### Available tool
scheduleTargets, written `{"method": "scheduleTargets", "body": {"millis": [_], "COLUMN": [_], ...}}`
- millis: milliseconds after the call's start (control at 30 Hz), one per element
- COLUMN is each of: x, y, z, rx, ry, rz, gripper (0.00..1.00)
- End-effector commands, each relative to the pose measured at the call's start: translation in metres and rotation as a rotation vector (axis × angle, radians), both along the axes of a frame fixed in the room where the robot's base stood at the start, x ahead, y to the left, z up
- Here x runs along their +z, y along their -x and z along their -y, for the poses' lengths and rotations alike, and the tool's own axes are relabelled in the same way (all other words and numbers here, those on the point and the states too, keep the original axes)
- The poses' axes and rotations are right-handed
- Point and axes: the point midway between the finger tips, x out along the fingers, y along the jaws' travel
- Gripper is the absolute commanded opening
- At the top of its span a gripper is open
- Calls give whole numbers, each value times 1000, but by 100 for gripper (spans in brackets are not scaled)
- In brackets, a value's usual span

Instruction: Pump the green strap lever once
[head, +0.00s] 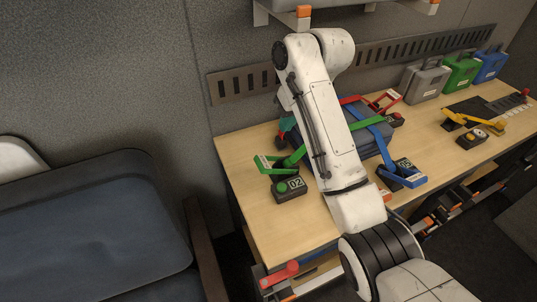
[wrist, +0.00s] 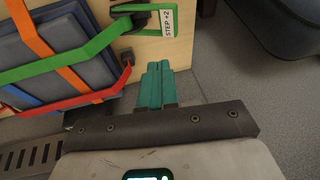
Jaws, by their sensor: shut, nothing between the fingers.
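The green strap lever (head: 268,163) is an open frame rising from a black base marked 02 (head: 290,187), near the table's left edge. In the wrist view the lever (wrist: 150,7) is at the top, with a white "STEP +2" label. A green strap (wrist: 40,70) runs from its side across a dark blue case (wrist: 75,40). My gripper's teal fingers (wrist: 158,86) are shut and empty, apart from the lever in the wrist view. In the head view my gripper (head: 287,124) is partly hidden by my arm, beyond the lever near the back of the table.
A blue lever (head: 405,178), a red lever (head: 384,101) and a yellow lever (head: 474,118) stand farther right on the wooden table (head: 285,230). Grey, green and blue cases (head: 462,72) stand at the back right. A slotted rail (head: 240,84) lines the wall. A dark seat (head: 90,220) is left of the table.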

Motion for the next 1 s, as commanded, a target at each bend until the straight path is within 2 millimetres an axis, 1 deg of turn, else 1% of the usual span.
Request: {"method": "scheduleTargets", "body": {"millis": [300, 467, 567, 667, 1000], "x": [2, -3, -13, -29, -91], "y": [-1, -2, -4, -7, -21], "z": [-1, -2, -5, -9, -26], "rx": [2, 1, 3, 2, 1], "ry": [0, 1, 2, 2, 3], "rz": [1, -2, -3, -4, -3], "gripper": [0, 0, 0, 0, 0]}}
